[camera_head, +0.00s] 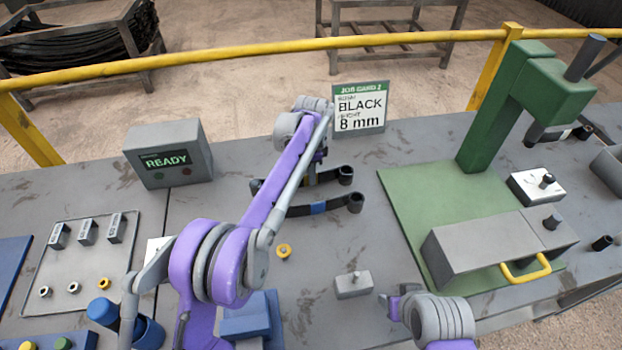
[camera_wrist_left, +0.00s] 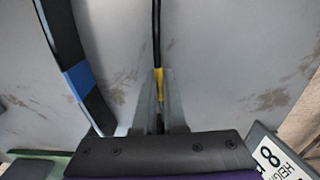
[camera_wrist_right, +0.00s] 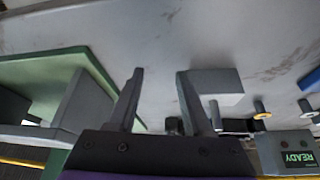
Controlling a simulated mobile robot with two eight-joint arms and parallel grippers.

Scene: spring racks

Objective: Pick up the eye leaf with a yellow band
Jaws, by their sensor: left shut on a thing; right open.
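The eye leaf with a yellow band (camera_wrist_left: 157,85) is a thin dark strip, seen nearly edge-on in the left wrist view. In the head view this leaf (camera_head: 338,176) is partly hidden behind my left arm. My left gripper (camera_wrist_left: 160,110) is shut on it at the yellow band; the gripper (camera_head: 316,158) is largely hidden by its own arm in the head view. I cannot tell whether the leaf touches the bench. A similar leaf with a blue band (camera_head: 318,207) lies just nearer, apart from it. My right gripper (camera_head: 387,303) is open and empty, low at the front; its fingers show apart in the right wrist view (camera_wrist_right: 160,82).
A job card (camera_head: 360,107) reading BLACK, 8 mm stands behind the leaves. A green press (camera_head: 480,130) on a green base is at right, with a grey box with a yellow handle (camera_head: 485,250). A READY box (camera_head: 170,153) stands at left. A small grey block (camera_head: 353,285) is front centre.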

